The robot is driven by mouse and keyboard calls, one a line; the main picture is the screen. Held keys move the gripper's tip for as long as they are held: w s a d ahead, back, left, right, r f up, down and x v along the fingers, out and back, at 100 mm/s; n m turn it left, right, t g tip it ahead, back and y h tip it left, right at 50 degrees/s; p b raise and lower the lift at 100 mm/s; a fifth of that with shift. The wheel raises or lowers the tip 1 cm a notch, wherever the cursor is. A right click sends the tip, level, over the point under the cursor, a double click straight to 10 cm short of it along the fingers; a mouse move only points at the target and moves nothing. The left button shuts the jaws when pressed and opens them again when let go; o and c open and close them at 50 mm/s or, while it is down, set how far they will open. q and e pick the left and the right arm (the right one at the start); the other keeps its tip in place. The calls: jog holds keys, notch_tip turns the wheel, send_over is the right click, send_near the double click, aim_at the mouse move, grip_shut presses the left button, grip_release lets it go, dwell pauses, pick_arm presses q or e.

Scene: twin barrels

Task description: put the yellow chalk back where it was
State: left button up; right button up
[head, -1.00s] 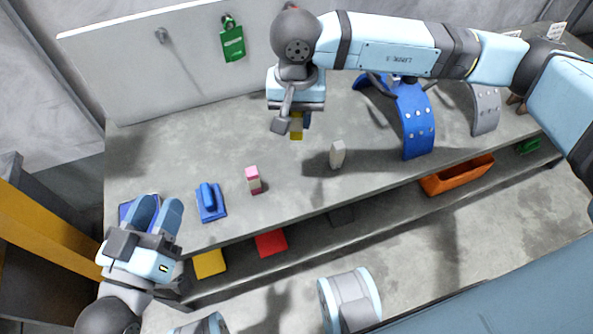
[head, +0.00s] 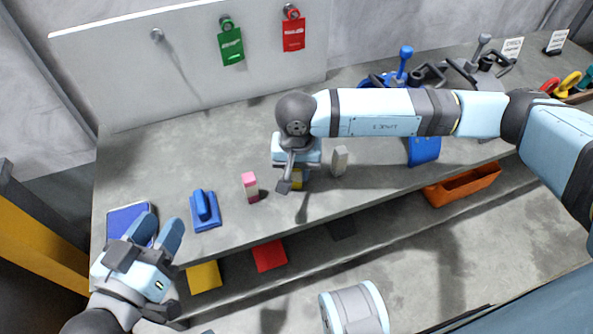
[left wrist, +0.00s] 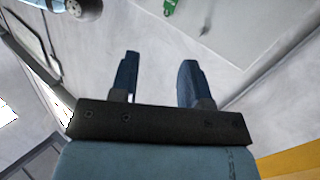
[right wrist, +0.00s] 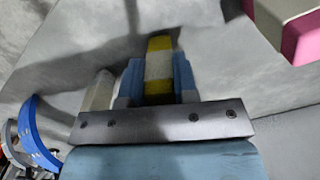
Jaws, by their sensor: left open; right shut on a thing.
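The yellow chalk (head: 297,180) has a pale band around it, clear in the right wrist view (right wrist: 159,66). My right gripper (right wrist: 157,82) is shut on it. In the head view my right gripper (head: 297,172) is over the bench, between the pink chalk (head: 250,188) and the white chalk (head: 340,161), which both stand upright. The arm partly hides the yellow chalk, and I cannot tell whether its foot touches the bench. My left gripper (head: 157,235) is open and empty at the bench's front left; its fingers show in the left wrist view (left wrist: 158,80).
A blue eraser-like block (head: 205,210) and a blue pad (head: 128,222) lie on the bench (head: 170,160) at left. Green (head: 231,45) and red (head: 293,35) tags hang behind. An orange bin (head: 462,186) and coloured squares are on the lower shelf. Blue and grey curved stands are at right.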

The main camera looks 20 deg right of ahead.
pick_arm(q)
jog(key=shift+r, duration=0.1)
pick_arm(e)
jog(key=shift+r, duration=0.1)
jog(key=o, duration=0.5)
jog(key=shift+f, duration=0.2)
pick_arm(q)
jog(key=shift+w+r, duration=0.1)
pick_arm(e)
jog(key=o, duration=0.4)
jog(key=shift+o, duration=0.2)
